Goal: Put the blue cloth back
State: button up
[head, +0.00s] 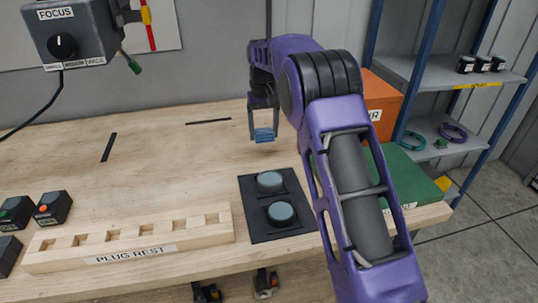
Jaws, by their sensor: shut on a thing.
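The cloth shows just below and between the fingertips. It is close to the bench top; I cannot tell whether it touches. My purple arm reaches in from the lower right and hides part of the bench.
A black pad (250,212) with two round grey-blue discs lies in front of my gripper. A wooden rack (170,245) marked PLUG REST is at front left, beside small black boxes.

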aim_at(264, 131)
notch_tip(264, 131, down, 8)
jog(key=shift+r, duration=0.25)
jog(key=shift+f, duration=0.15)
jog(key=o, duration=1.6)
jog(key=shift+c, duration=0.2)
notch_tip(264, 131, up, 12)
jog(key=shift+r+p, duration=0.2)
jog(key=shift+p, duration=0.15)
